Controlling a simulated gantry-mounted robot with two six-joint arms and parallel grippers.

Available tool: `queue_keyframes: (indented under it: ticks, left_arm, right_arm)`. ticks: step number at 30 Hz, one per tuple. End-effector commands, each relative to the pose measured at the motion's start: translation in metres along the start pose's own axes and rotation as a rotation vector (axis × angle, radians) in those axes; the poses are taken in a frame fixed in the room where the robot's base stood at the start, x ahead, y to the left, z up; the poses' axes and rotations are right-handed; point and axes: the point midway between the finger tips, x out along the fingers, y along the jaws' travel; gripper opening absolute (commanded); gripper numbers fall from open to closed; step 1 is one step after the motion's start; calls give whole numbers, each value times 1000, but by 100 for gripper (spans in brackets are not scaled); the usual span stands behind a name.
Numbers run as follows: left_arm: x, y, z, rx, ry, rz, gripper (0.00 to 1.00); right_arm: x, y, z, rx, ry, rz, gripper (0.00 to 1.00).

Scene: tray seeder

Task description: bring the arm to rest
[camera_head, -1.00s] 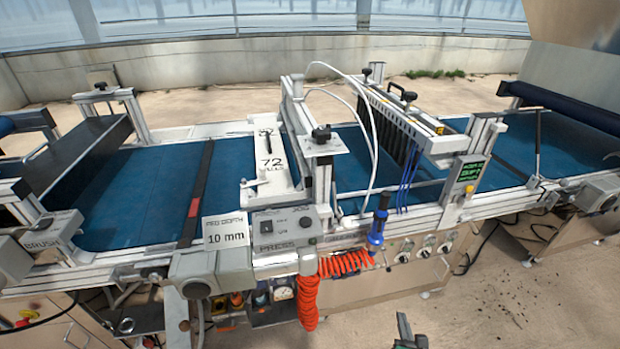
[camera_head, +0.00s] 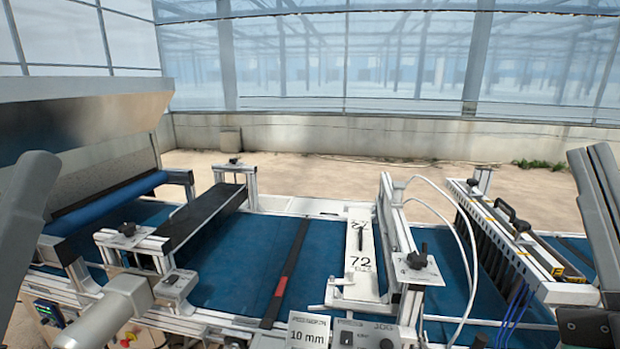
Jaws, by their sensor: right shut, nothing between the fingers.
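My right gripper (camera_head: 592,158) stands at the right edge in the head view, close to the camera, with its grey fingers pointing up. It is shut and empty, and partly cut off by the frame. A grey part of my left gripper (camera_head: 24,215) rises at the left edge, also cut off; its jaws cannot be made out. Both appear in front of the tray seeder line (camera_head: 230,268) and apart from it.
The blue belt runs across the view. The white press plate marked 72 (camera_head: 361,284), the seeder head (camera_head: 520,240), a dark cross plate (camera_head: 203,215) and a 10 mm sign (camera_head: 308,335) stand along it. A metal hopper (camera_head: 80,120) is at the left.

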Motion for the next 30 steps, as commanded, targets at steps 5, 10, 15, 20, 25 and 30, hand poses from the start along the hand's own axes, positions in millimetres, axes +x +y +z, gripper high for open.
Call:
queue_keyframes:
  ticks: [5, 10, 15, 20, 25, 30]
  left_arm:
    - [-1, 0, 1, 0, 0, 0, 50]
    - [44, 0, -40, 0, -1, 0, 50]
    - [98, 0, -90, 0, 1, 0, 50]
    - [157, 0, -144, 0, 0, 0, 50]
    - [218, -1, -201, 0, 0, 0, 50]
    - [265, -1, -245, 0, 0, 0, 50]
  right_arm:
    - [-22, 13, -40, 674, 83, -85, 0]
    - [24, 34, -66, 904, 47, -116, 0]
    - [78, 69, -101, 901, 46, -115, 0]
    - [137, 107, -139, 899, 45, -115, 0]
    - [199, 146, -180, 898, 45, -114, 0]
    - [246, 176, -210, 898, 45, -114, 0]
